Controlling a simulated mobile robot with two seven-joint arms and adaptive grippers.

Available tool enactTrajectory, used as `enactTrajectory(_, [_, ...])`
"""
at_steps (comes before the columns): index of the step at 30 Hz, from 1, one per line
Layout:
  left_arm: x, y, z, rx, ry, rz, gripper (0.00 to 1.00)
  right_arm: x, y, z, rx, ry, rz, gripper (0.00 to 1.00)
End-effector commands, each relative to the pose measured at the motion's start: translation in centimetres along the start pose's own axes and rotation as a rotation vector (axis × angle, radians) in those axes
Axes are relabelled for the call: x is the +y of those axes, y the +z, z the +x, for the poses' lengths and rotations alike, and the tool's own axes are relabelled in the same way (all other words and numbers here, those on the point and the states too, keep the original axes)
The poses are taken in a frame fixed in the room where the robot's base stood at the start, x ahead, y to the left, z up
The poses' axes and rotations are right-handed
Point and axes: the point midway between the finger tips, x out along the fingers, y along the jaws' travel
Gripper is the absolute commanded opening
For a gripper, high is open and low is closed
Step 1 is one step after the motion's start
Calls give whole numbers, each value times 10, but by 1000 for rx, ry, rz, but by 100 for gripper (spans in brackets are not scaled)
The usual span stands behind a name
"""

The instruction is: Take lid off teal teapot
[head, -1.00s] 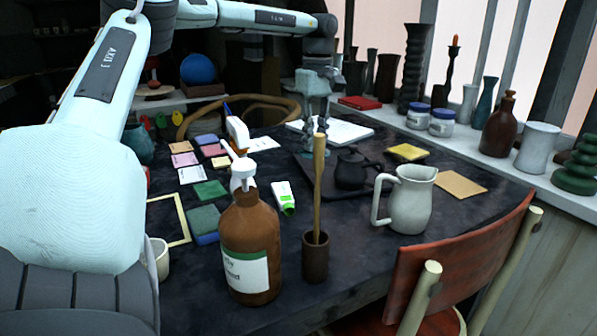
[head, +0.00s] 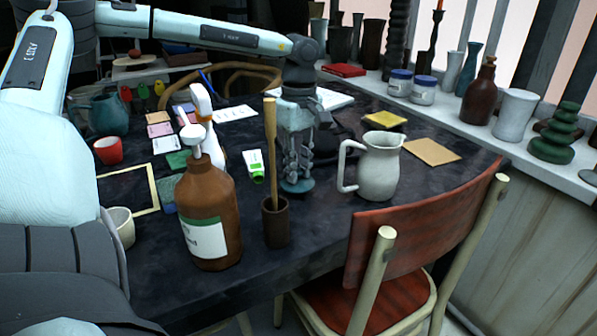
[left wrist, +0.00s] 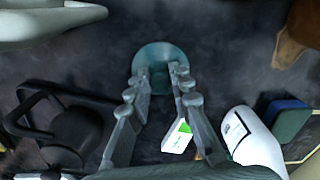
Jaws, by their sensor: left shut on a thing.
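The teal teapot (head: 108,113) stands at the back left of the table, partly behind my arm, with its top hard to make out. A round teal lid (head: 297,187) is under my left gripper (head: 297,172), away from the teapot. It also shows in the left wrist view as a disc (left wrist: 160,57) at the fingertips. My left gripper points down and is shut on the lid near its middle. The lid is at or just above the dark table top; I cannot tell whether it touches. My right gripper is not in view.
A grey pitcher (head: 378,170) stands close right of the gripper. A wooden-handled tool in a brown cup (head: 276,222), a brown pump bottle (head: 208,215) and a green-white tube (head: 256,166) stand or lie left. A dark teapot (left wrist: 75,132) sits behind. A red chair (head: 425,225) is in front.

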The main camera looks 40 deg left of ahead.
Motion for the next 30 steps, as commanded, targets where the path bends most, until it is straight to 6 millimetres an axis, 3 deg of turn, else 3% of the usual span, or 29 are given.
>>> enactTrajectory(4, [0,0,14,0,0,0,0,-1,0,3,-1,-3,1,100])
enactTrajectory(18, [1,0,18,1,2,0,0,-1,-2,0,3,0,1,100])
enactTrajectory(19, [1,0,17,1,1,0,24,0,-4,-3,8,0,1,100])
enactTrajectory(23, [1,0,17,1,1,0,40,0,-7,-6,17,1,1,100])
enactTrajectory(30, [1,0,17,1,1,0,41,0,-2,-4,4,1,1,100])
